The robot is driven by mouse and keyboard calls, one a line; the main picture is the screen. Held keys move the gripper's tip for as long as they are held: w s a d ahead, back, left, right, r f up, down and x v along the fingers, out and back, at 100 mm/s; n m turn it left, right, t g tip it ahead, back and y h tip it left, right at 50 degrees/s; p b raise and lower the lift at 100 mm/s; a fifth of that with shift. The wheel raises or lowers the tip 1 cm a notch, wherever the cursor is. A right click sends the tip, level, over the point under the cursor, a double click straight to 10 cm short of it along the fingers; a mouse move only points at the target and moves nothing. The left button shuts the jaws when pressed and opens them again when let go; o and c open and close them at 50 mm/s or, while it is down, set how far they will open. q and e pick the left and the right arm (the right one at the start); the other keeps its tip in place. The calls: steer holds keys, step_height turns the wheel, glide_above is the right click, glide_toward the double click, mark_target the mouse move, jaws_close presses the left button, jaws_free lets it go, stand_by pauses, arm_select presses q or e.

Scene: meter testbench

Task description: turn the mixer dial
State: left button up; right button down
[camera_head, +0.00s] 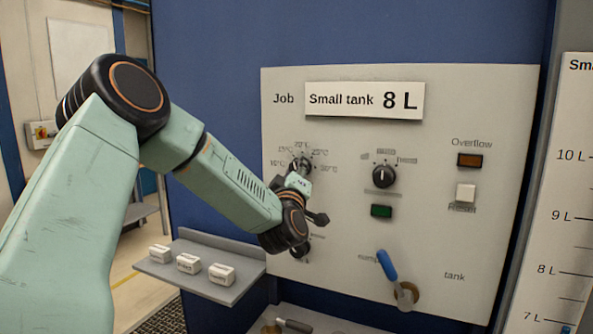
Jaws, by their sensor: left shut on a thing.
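The mixer dial (303,162), a small dark knob ringed by temperature marks in °C, is on the upper left of the pale panel. My left arm comes in from the left, and my left gripper (301,171) is at this dial, shut on it. The gripper and wrist hide most of the knob, so its pointer setting cannot be read. My right gripper is out of view.
The panel (450,110) also carries a black selector knob (384,176), a green button (381,211), an orange overflow lamp (470,160), a white button (466,193) and a blue-handled valve (388,267). My wrist partly covers a lower knob (300,249). A grey shelf (213,292) holds white blocks.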

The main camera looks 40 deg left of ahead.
arm_select(q)
steer(key=shift+r+m+t+h, duration=0.15)
steer(key=shift+m+t, duration=0.25)
steer(key=shift+m, duration=0.6)
steer(key=shift+m+t+h, duration=0.25)
steer(key=shift+m+t, duration=0.15)
steer(key=shift+m, duration=0.6)
steer(key=o, duration=1.2)
steer(key=shift+w, duration=0.1)
steer(key=v, duration=1.2)
steer(key=shift+a, duration=0.1)
